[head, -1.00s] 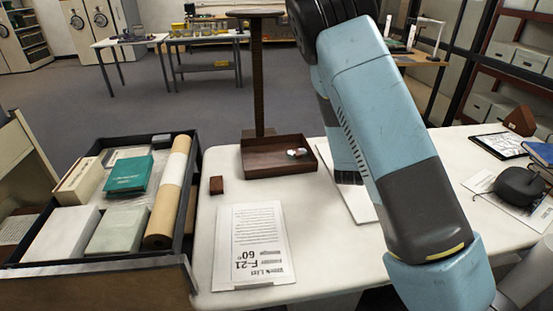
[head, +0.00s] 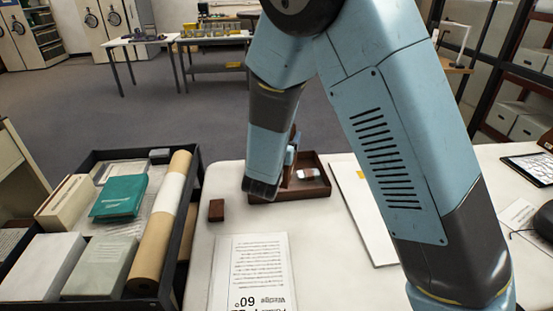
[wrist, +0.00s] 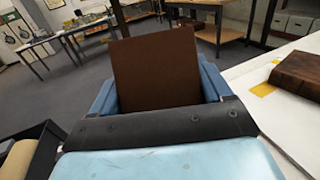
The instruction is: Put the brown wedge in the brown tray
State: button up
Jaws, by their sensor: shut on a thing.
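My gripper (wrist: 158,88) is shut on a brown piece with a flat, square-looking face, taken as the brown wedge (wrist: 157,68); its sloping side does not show. In the head view, my forearm reaches down to the brown tray (head: 303,194) and hides its left part and most of the gripper. A blue finger (head: 291,154) shows there, with brown beside it. I cannot tell whether the held piece touches the tray floor. A small white and red item (head: 308,174) lies in the tray.
A small brown block (head: 216,210) stands left of the tray. A printed sheet (head: 250,270) lies in front. A black crate (head: 112,302) with boxes and a paper roll (head: 160,245) is at left. A white board (head: 368,225) and tablet (head: 533,168) are right.

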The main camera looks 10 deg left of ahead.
jog(key=w, duration=0.1)
jog(key=w+a+f, duration=0.1)
jog(key=w, duration=0.1)
jog(key=w+a+f, duration=0.1)
jog(key=shift+w+a+f, duration=0.25)
jog(key=shift+w, duration=0.15)
jog(key=w+a+f, duration=0.2)
jog(key=w+f, duration=0.3)
jog(key=f, duration=0.4)
jog(key=shift+a, duration=0.2)
jog(key=shift+f, duration=0.1)
jog(key=o, duration=1.3)
jog(key=shift+f, duration=0.1)
jog(key=shift+c, duration=0.2)
